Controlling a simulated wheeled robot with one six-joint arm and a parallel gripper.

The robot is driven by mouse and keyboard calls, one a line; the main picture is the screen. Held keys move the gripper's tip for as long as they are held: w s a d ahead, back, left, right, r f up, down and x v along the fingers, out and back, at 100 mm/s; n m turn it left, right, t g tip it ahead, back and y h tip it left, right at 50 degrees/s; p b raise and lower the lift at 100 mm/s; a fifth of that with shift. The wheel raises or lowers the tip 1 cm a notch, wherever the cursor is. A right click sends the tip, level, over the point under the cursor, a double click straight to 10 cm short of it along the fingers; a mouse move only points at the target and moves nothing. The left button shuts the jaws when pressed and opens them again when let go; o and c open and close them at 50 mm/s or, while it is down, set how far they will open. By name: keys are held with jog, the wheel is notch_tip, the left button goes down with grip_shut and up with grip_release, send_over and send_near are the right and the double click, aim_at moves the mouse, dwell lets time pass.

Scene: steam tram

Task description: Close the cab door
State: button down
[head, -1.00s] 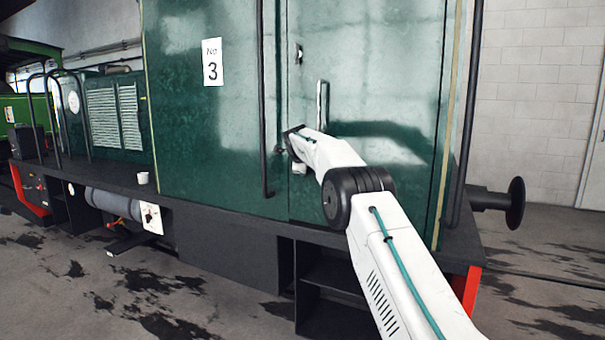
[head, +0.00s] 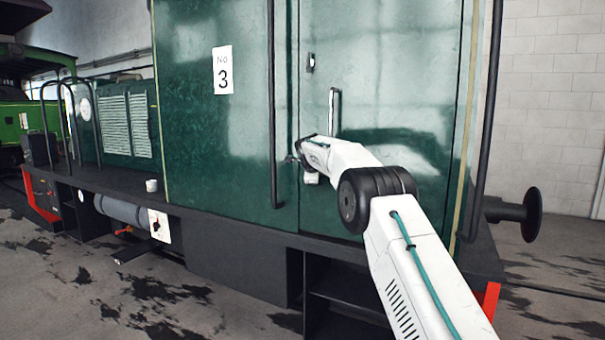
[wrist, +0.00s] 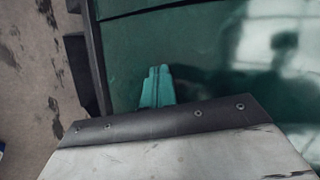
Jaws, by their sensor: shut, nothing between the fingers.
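The cab door (head: 390,90) is the glossy green panel on the right part of the cab side, with an upright metal handle (head: 334,112) and a small dark latch plate (head: 311,62). It looks flush or nearly flush with the panel left of it; I cannot tell if a small gap remains. My gripper (head: 292,158) is at the door's left edge, below and left of the handle. In the wrist view its teal fingers (wrist: 157,86) are together and empty, over green panel, with a dark seam beyond. I cannot tell whether they touch the panel.
A black vertical handrail (head: 272,110) stands just left of the door seam, and another (head: 487,120) stands at the right. A dark running board (head: 230,229) and steps lie below. A white mug (head: 151,185) sits on the running board. A black buffer (head: 531,214) juts out at the right.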

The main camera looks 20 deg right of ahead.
jog(key=s+a+r, duration=0.7)
jog(key=a, duration=0.2)
jog(key=s+a+f+n+g+y, duration=0.1)
jog(key=s+f+n+g, duration=0.3)
jog(key=s+f+n, duration=0.5)
jog(key=s+a+f+n+g+y, duration=0.1)
jog(key=s+n, duration=0.4)
jog(key=s, duration=1.4)
jog(key=s+a+f+n+g+y, duration=0.1)
jog(key=s+a+n, duration=0.3)
jog(key=s, duration=1.5)
jog(key=s+a+f+n+y, duration=0.1)
jog(key=s+a+n, duration=0.2)
jog(key=s, duration=1.6)
jog(key=shift+s+a+n+g+y, duration=0.3)
jog(key=shift+s+n+g, duration=0.1)
jog(key=shift+n, duration=1)
jog(key=shift+f, duration=0.1)
